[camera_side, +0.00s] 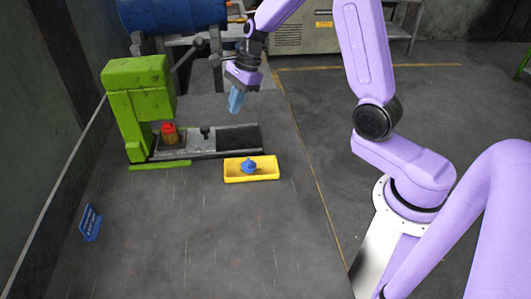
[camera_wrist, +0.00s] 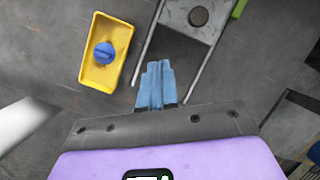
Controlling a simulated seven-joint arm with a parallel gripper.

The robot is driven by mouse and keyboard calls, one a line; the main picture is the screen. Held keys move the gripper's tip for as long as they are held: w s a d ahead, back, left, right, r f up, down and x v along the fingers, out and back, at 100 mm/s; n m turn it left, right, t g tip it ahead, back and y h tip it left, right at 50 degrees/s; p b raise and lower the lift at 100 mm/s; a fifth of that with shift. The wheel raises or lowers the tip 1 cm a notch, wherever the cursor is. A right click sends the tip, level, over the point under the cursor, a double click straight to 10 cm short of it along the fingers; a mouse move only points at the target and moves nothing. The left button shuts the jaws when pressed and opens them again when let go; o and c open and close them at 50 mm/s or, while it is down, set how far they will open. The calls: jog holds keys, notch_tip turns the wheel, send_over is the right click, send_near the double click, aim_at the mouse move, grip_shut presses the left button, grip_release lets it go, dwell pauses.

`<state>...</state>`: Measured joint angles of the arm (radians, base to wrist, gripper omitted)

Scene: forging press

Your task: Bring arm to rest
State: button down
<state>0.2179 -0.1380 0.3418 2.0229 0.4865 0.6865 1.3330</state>
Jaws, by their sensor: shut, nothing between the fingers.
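My purple arm reaches in from the right in the side view. My gripper (camera_side: 236,101) has blue fingers pointing down, above the table (camera_side: 200,230) and behind the press bed. Its fingers are shut together and empty, and they also show in the wrist view (camera_wrist: 155,84). No other thing touches the gripper.
A green press (camera_side: 140,105) stands at the left with a red and brown piece (camera_side: 169,133) by it. A yellow tray (camera_side: 232,178) holds a blue knob-like piece (camera_side: 249,167). A blue stand (camera_side: 90,222) is at far left. The front table area is clear.

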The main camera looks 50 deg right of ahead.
jog(key=s+a+r+n+g+h, duration=0.15)
jog(key=s+a+n, duration=0.25)
jog(key=s+n, duration=0.4)
jog(key=s+a+r+n+g+y, duration=0.1)
jog(key=s+a+r+n, duration=0.1)
jog(key=s+a+n, duration=0.45)
jog(key=s+d+n+h, duration=0.1)
jog(key=s+d+n, duration=0.1)
jog(key=s+n, duration=0.7)
jog(key=s+d+r+n+h, duration=0.1)
jog(key=s+d+n, duration=0.2)
jog(key=s+n, duration=0.6)
jog(key=shift+s+d+t, duration=0.15)
jog(key=shift+s+t, duration=0.05)
jog(key=shift+t, duration=0.15)
